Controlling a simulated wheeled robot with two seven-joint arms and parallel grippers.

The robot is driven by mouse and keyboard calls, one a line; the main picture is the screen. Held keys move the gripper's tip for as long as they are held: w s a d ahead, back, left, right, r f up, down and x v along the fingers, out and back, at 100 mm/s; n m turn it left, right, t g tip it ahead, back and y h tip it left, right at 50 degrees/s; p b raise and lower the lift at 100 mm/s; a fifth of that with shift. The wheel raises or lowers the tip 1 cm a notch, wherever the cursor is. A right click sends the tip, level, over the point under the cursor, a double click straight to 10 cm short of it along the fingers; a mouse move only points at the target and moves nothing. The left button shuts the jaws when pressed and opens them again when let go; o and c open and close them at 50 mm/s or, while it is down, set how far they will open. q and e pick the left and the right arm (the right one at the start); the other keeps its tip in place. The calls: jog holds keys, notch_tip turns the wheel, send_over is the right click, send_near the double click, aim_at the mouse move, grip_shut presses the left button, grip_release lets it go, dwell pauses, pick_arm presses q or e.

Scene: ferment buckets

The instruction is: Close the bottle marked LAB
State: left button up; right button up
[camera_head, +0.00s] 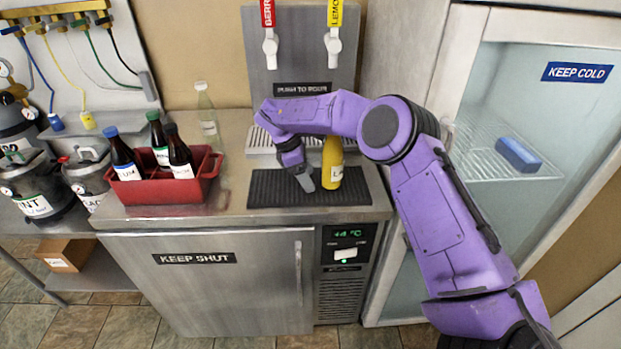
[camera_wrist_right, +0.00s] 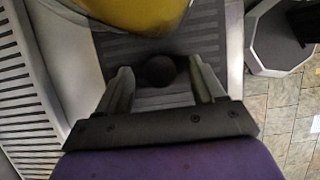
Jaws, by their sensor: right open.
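A yellow bottle (camera_head: 332,163) stands upright on the black ribbed mat (camera_head: 270,190) under the taps. Its label starts with "L"; the rest is hard to read, and my arm hides its top. Its lower part also shows at the top of the right wrist view (camera_wrist_right: 120,15). My right gripper (camera_head: 305,182) points down at the mat just left of the bottle. In the right wrist view it is open, and a small black round thing (camera_wrist_right: 160,70), which looks like a cap, lies between or just beyond its fingers. I cannot tell whether they touch it. My left gripper is not in view.
A red crate (camera_head: 165,195) holds bottles with blue, green and dark caps at the left. A clear bottle (camera_head: 207,115) stands behind it. The tap dispenser (camera_head: 300,60) rises behind the mat. A glass-door fridge (camera_head: 530,130) stands at the right. The mat's left part is free.

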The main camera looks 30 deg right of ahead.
jog(key=shift+f, duration=0.1)
jog(key=c, duration=1.1)
jog(key=shift+r+b, duration=0.6)
jog(key=s+a+r+b, duration=0.5)
jog(key=s+a+r, duration=0.5)
jog(key=r, duration=0.1)
jog(key=shift+r+b, duration=0.4)
jog(key=shift+w+a, duration=0.1)
